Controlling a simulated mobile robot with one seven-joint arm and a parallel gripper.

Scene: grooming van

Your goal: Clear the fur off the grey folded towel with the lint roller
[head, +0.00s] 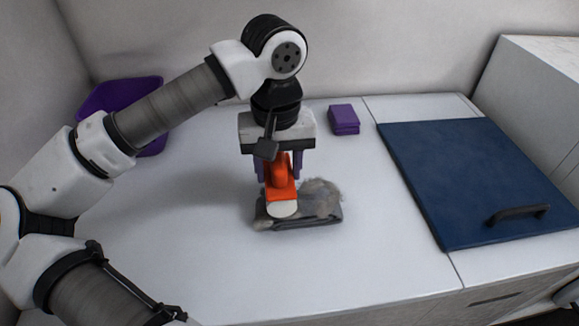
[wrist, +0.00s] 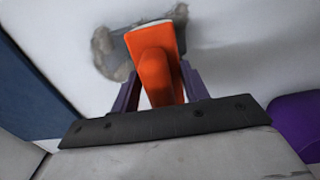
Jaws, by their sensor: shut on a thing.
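The lint roller (head: 281,190) has an orange handle and a pale roller head. My gripper (head: 278,168) is shut on its handle, and the wrist view also shows the orange handle (wrist: 158,75) between the purple fingers. The grey folded towel (head: 318,218) lies on the white worktop under the roller head. The head is over the towel's left part; I cannot tell whether it touches. Light brown fur (head: 322,188) covers the towel's back and right part. Fur also shows at the towel's side in the wrist view (wrist: 113,62). The roller hides part of the towel.
A purple block (head: 343,119) stands at the back of the white worktop (head: 190,250). A purple bin (head: 150,90) is at the back left, partly behind my arm. A dark blue panel (head: 470,180) with a black handle lies at the right. The worktop's front is clear.

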